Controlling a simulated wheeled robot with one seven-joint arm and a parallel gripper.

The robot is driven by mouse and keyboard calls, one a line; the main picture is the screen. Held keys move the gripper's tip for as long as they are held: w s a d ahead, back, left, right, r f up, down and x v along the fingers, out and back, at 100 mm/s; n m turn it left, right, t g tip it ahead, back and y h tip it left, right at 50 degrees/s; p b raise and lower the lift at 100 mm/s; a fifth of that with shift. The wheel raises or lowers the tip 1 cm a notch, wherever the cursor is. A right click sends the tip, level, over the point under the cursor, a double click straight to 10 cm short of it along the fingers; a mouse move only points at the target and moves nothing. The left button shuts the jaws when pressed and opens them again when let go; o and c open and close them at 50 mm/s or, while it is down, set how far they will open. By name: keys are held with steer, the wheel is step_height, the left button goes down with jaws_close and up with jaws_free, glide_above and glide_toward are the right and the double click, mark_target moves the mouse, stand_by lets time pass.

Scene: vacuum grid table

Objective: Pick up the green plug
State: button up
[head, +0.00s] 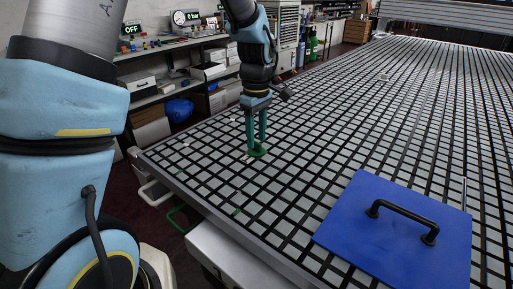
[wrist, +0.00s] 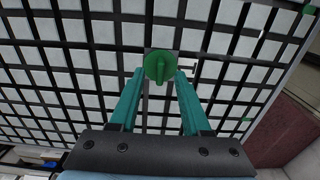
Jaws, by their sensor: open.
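The green plug (head: 258,150) sits on the grid table near its left edge. In the wrist view the green plug (wrist: 160,67) is a round disc with a raised ridge across it. My gripper (head: 256,148) points down at the plug with its teal fingers apart. In the wrist view my gripper (wrist: 160,74) has one fingertip on each side of the plug's near part. I cannot tell whether the fingers touch it.
The grid table (head: 330,120) has a raised metal edge on the left. A blue plate with a black handle (head: 390,235) lies on the table at the front right. Shelves with boxes (head: 180,85) stand behind the table's left side. The table's middle is mostly clear.

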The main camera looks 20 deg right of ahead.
steer(key=shift+f, duration=0.95)
jaws_close()
